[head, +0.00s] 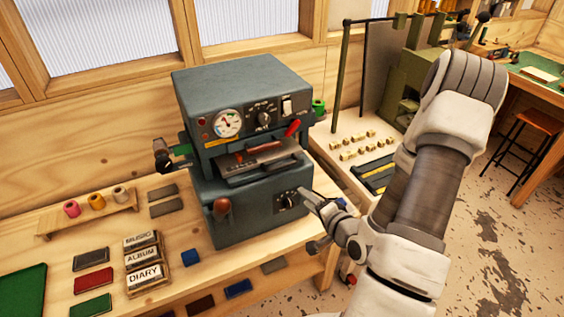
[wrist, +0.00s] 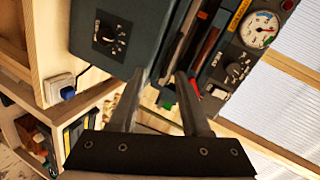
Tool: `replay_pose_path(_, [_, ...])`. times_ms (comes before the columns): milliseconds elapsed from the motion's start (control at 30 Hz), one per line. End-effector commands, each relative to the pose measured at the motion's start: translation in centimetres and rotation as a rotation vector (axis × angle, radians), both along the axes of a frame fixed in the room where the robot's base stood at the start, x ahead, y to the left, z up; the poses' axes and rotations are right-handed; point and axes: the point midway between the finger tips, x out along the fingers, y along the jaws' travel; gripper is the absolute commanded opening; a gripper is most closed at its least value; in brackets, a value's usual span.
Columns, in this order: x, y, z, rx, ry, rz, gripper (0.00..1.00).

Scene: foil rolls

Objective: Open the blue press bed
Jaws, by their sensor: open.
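The blue-grey press (head: 240,95) stands on the wooden bench in the head view, with a gauge and a dial on its upper front. Its bed (head: 262,172) is a flat dark plate in the opening between the upper and lower housings, with a reddish-brown bar above it. The press also shows in the wrist view (wrist: 135,22), rotated. My gripper (head: 318,198) is open and empty, just right of the lower dial (head: 287,201). In the wrist view its two fingers (wrist: 163,82) point towards the press's lower right side. Whether a fingertip touches the press, I cannot tell.
A second bench (head: 345,165) stands right.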

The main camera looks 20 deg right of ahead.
Motion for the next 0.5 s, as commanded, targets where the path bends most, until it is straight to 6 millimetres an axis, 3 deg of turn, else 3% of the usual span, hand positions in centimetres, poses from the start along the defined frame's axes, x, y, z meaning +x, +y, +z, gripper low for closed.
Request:
replay_pose_path(100, [-1.1,-0.1,0.8,0.15,-0.06,-0.068,0.47])
replay_pose_path(267, [-1.7,-0.1,1.2,0.246,-0.109,-0.11,0.47])
replay_pose_path(500, [-0.1,-0.1,0.5,0.251,-0.117,-0.11,0.47])
